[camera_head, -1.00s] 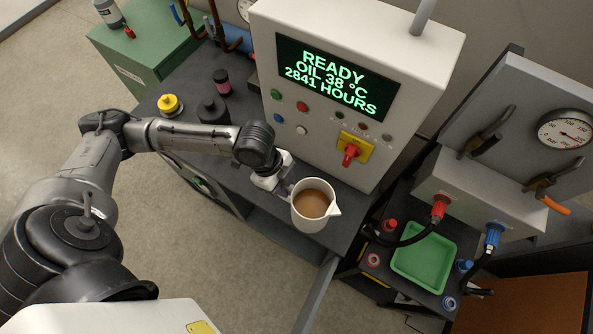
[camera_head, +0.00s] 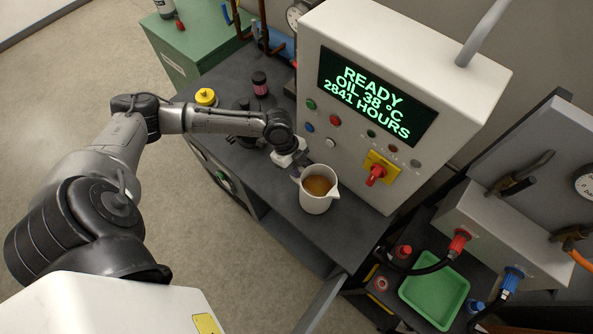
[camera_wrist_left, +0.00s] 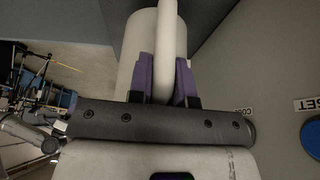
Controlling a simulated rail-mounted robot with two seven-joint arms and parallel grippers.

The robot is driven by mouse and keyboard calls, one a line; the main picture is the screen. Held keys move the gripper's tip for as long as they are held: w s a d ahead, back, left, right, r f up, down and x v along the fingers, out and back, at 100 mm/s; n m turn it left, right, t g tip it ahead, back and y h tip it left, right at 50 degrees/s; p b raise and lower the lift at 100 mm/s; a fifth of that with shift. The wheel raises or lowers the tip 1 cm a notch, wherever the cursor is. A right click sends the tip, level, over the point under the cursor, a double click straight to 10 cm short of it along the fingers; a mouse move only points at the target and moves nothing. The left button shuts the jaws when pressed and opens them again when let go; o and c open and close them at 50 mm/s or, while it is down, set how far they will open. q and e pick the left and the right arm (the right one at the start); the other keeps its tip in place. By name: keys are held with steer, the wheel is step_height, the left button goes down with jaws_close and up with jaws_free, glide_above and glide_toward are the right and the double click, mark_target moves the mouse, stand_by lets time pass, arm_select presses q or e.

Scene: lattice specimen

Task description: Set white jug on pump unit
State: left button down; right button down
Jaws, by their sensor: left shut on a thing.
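The white jug (camera_head: 314,203), with a spout and brown liquid in it, is upright in the head view, in front of the control panel. My left gripper (camera_head: 292,172) is shut on its handle from the left. In the left wrist view the purple finger pads (camera_wrist_left: 162,75) sit either side of the pale handle (camera_wrist_left: 166,40), with the jug body (camera_wrist_left: 133,48) behind. The pump unit seems to be the dark bench (camera_head: 343,233) with the white panel cabinet (camera_head: 310,78). I cannot tell whether the jug's base touches the dark top. My right gripper is not seen.
A yellow-capped container (camera_head: 206,97), a dark pot and a pink-banded bottle (camera_head: 260,84) stand on the dark top to the left. A red rotary switch (camera_head: 376,176) sticks out near the jug. A green tray (camera_head: 435,290) and hoses lie at the lower right.

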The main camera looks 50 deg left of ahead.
arm_select(q)
steer(key=shift+f, duration=1.55)
steer(key=c, duration=1.1)
jaws_free()
steer(key=shift+f, duration=0.15)
steer(key=shift+o, duration=0.2)
steer(key=v, duration=1.2)
steer(key=shift+b, duration=0.4)
steer(key=shift+d, duration=0.15)
